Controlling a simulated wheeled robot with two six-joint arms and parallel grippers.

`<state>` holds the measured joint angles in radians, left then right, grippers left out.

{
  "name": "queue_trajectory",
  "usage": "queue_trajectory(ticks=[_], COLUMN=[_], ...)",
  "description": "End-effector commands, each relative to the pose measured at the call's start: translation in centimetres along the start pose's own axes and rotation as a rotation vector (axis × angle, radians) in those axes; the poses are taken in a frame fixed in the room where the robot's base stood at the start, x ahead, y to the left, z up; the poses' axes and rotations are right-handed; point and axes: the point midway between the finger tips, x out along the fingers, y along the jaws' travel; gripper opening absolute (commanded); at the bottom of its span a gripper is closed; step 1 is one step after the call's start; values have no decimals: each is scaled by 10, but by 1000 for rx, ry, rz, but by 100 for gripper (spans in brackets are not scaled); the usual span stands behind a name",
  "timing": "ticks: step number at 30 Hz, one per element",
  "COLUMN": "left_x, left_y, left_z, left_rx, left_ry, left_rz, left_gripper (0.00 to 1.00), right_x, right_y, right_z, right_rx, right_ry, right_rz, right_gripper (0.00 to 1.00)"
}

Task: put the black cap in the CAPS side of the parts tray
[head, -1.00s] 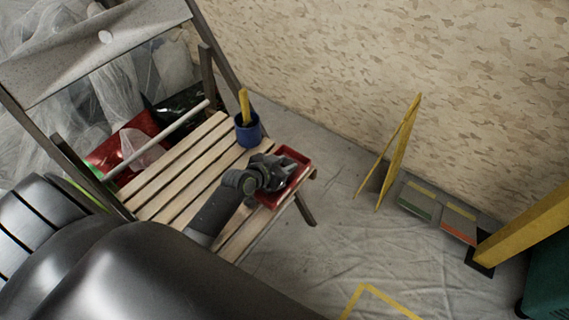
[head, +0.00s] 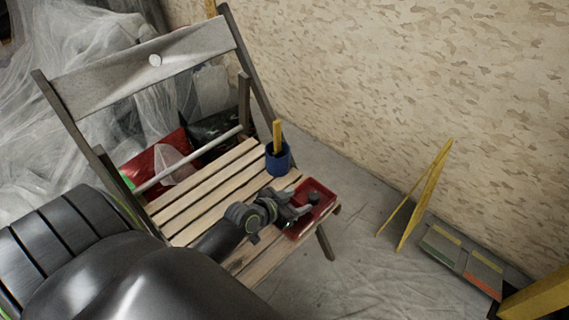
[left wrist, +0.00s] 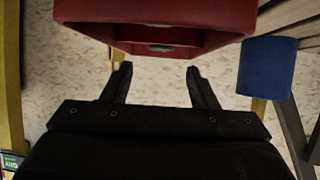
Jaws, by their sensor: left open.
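My left gripper (head: 302,208) is open at the red tray (head: 323,207), which sits on the front right corner of a slatted wooden chair. In the left wrist view the open fingers (left wrist: 160,85) have nothing between them, and the red tray (left wrist: 85,12) lies just beyond their tips. A small dark grey piece (left wrist: 160,47) shows in the tray; I cannot tell if it is the black cap. A flat two-part panel (head: 462,259) with green and orange bands lies on the floor at right; its lettering is unreadable. My right gripper is not in view.
A blue cup (head: 278,159) holding a yellow stick stands on the chair (head: 205,185) behind the tray; the cup also shows in the wrist view (left wrist: 267,67). A yellow folding sign (head: 425,195) stands on the floor near the wall.

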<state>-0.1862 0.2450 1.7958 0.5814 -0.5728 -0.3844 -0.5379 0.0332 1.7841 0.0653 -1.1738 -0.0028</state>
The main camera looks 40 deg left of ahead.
Motion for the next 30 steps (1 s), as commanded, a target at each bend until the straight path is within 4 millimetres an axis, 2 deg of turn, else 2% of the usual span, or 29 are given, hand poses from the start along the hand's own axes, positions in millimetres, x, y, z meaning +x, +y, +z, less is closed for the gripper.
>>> queue_trajectory(ticks=[1,3,9,30], left_x=[-12,-25,-47,-52], left_y=[-1,0,0,0], left_z=[0,-1,0,0], left_rx=[2,1,2,0], left_ry=[-2,-2,-1,0], left_rz=[-1,0,-1,0], left_gripper=[53,53,53,53], right_x=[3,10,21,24], right_y=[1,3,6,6], right_z=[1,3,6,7], right_rx=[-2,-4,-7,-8], right_ry=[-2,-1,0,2], right_rz=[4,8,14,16], right_gripper=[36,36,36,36])
